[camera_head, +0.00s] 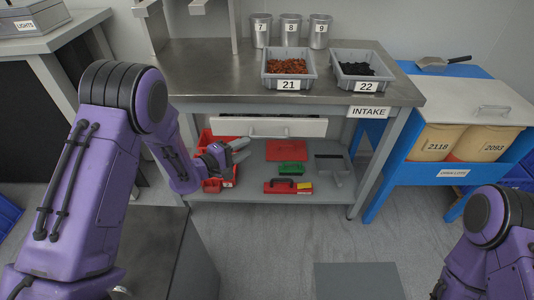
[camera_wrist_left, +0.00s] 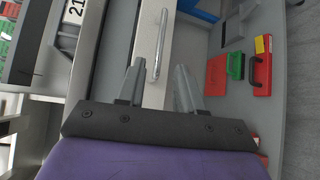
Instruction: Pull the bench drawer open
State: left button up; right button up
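The bench drawer (camera_head: 310,127) has a pale front under the steel bench top and looks shut. Its bar handle (camera_head: 270,135) runs along the front. In the left wrist view the drawer front (camera_wrist_left: 148,38) fills the upper middle, and the handle (camera_wrist_left: 159,45) stands just beyond the gripper. My left gripper (camera_head: 238,150) is at the left end of the drawer, in front of it. In the left wrist view its fingers (camera_wrist_left: 158,80) are apart with nothing held, roughly lined up either side of the handle's near end. My right arm shows at the lower right; its gripper is out of view.
The steel bench (camera_head: 210,75) carries grey bins 21 (camera_head: 268,82) and 22 (camera_head: 345,84). A lower shelf (camera_head: 330,195) holds red bins (camera_head: 208,140), a green item (camera_head: 291,168) and a red tool (camera_head: 280,187). A blue stand (camera_head: 400,150) is at right.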

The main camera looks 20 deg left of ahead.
aim_at(267, 137)
pick_arm(q)
jog(key=x, duration=1)
jog(key=shift+w, duration=0.2)
grip_shut()
